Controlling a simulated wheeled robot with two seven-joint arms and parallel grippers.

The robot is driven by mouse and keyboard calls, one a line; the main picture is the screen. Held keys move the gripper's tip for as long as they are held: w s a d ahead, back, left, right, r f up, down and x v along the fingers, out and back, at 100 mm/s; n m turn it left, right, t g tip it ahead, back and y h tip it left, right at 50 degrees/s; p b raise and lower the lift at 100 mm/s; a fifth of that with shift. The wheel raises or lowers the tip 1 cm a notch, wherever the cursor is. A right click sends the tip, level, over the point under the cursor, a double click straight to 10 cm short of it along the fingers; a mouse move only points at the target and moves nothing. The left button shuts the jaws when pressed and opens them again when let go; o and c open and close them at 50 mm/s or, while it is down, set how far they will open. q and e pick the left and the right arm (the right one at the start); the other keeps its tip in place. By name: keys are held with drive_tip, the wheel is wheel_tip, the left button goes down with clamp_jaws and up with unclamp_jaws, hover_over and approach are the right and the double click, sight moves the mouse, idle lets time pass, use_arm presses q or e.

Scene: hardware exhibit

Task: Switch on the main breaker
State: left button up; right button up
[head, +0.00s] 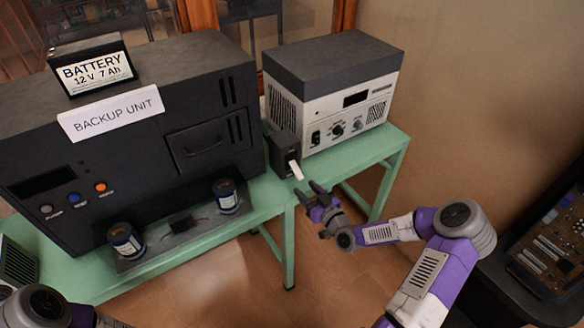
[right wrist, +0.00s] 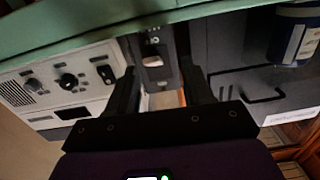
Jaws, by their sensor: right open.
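The main breaker appears to be the small dark box (head: 283,152) on the green table, between the backup unit and a white instrument. A pale lever (head: 296,170) sticks out of its front, tilted downward. The breaker also shows in the right wrist view (right wrist: 156,47), upside down, between my fingers. My right gripper (head: 309,190) is open and empty, just in front of and below the lever, apparently apart from it. In the right wrist view its two dark fingers (right wrist: 162,73) stand wide on either side of the breaker front. My left gripper is out of view.
The large dark backup unit (head: 205,105) stands left of the breaker, with a battery (head: 92,66) on top. The white instrument (head: 335,112) with knobs stands right. Two dark cylinders, one here (head: 228,197), sit before the backup unit. The green table (head: 265,203) has its front edge near my gripper.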

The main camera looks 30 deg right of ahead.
sight(299, 175)
drive_tip(key=shift+w+d+r+h, duration=0.3)
drive_tip(key=shift+w+d+r, duration=0.25)
drive_tip(key=shift+d, duration=0.05)
drive_tip(key=w, duration=0.2)
drive_tip(key=w+b, duration=0.1)
drive_tip(key=w, duration=0.3)
drive_tip(key=shift+w+a, duration=0.25)
drive_tip(key=shift+a, duration=0.05)
clamp_jaws()
